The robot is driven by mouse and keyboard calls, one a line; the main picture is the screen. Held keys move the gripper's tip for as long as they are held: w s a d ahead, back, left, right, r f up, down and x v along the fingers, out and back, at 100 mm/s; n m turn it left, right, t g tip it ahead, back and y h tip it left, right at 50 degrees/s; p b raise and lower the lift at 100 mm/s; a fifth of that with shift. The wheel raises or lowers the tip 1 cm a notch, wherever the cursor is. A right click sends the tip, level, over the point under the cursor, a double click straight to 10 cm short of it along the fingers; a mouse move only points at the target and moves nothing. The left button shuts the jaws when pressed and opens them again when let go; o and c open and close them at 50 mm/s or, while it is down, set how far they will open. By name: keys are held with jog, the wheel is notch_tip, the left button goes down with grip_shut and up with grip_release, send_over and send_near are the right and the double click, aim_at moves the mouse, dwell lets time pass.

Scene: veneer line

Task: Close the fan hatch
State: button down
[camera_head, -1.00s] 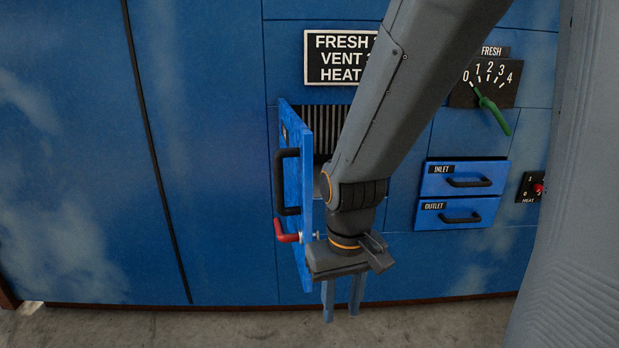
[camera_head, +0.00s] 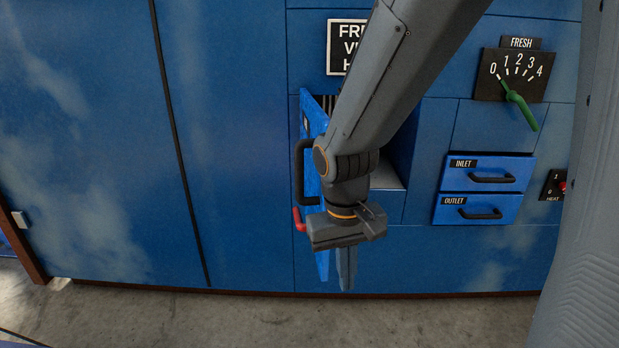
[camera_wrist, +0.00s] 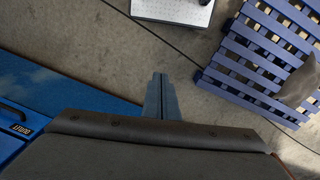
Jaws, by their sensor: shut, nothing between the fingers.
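The fan hatch (camera_head: 314,118) is a blue door standing open, its face turned to the left. It has a black handle (camera_head: 301,172) and a red latch lever (camera_head: 298,220). The opening behind it, with dark slats at its top, is largely hidden by my arm. My gripper (camera_head: 346,284) is shut and empty, pointing down in front of the opening, just right of the hatch's free edge. I cannot tell whether it touches the hatch. In the wrist view my closed fingers (camera_wrist: 160,97) hang over bare floor, and the hatch cannot be made out.
Right of the opening are the inlet drawer (camera_head: 490,172) and outlet drawer (camera_head: 482,209), both seemingly shut. Above is a dial with a green pointer (camera_head: 518,105). A heat switch (camera_head: 555,186) sits at right. The wrist view shows a blue slatted pallet (camera_wrist: 245,65) bearing a grey sack (camera_wrist: 300,85).

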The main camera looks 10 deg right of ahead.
jog(key=w+a+r+m+t+h+p, duration=0.1)
jog(key=w+a+r+t+h+p, duration=0.15)
jog(key=w+a+r, duration=0.55)
jog(key=w+a+r+m+t+h+p, duration=0.1)
jog(key=w+a+r+t+h, duration=0.2)
jog(key=w+r, duration=0.5)
jog(key=g+p, duration=0.1)
jog(key=p, duration=0.3)
send_near(321, 198)
jog(key=shift+x, duration=2.2)
jog(key=shift+w+a, duration=0.1)
